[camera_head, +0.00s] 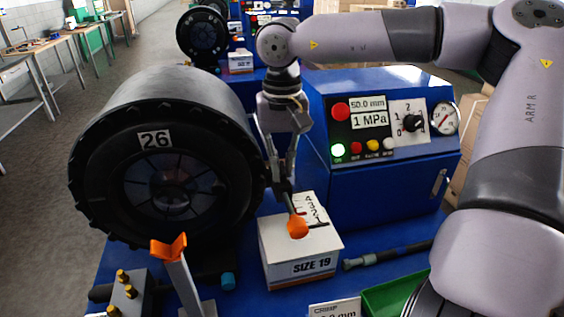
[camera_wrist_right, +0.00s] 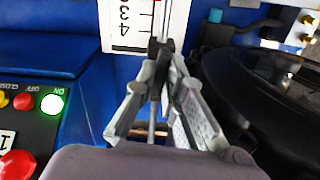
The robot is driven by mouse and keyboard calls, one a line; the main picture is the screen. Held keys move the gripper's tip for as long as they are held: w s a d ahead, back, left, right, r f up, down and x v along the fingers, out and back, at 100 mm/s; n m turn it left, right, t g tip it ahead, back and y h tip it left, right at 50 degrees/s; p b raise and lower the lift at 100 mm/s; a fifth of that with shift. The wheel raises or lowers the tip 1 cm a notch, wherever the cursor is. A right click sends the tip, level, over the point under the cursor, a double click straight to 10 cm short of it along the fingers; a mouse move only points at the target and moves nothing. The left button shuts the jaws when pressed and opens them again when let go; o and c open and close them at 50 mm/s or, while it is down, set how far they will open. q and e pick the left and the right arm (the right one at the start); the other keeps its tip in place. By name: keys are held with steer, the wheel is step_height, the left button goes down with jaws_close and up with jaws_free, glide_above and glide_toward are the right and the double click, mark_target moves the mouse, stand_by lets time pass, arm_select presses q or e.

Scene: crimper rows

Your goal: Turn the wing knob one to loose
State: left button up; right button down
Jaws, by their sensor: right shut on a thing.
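My right gripper (camera_head: 283,186) points down above the white SIZE 19 box (camera_head: 278,256). It is shut on a slim dark lever with an orange end (camera_head: 298,227), which shows over the box's numbered scale. In the right wrist view the fingertips (camera_wrist_right: 160,46) meet beside the scale card (camera_wrist_right: 122,24); the orange end cannot be made out there. A forked orange wing-shaped piece (camera_head: 169,247) tops a metal post at the lower left, apart from the gripper. I cannot tell which part is wing knob one, and no "loose" mark is readable. My left gripper is out of view.
A large black drum numbered 26 (camera_head: 160,150) stands close to the left of my right gripper. A blue control cabinet (camera_head: 385,170) with lit buttons, a black selector and a gauge stands to its right. A green tray (camera_head: 395,294) and a black tool (camera_head: 388,254) lie at the front right.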

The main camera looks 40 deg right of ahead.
mark_target(282, 167)
steer(key=shift+r+n, duration=0.1)
steer(key=shift+n, duration=0.5)
steer(key=shift+w, duration=0.1)
steer(key=c, duration=1.7)
jaws_free()
step_height(282, 167, up, 12)
steer(key=shift+f, duration=0.1)
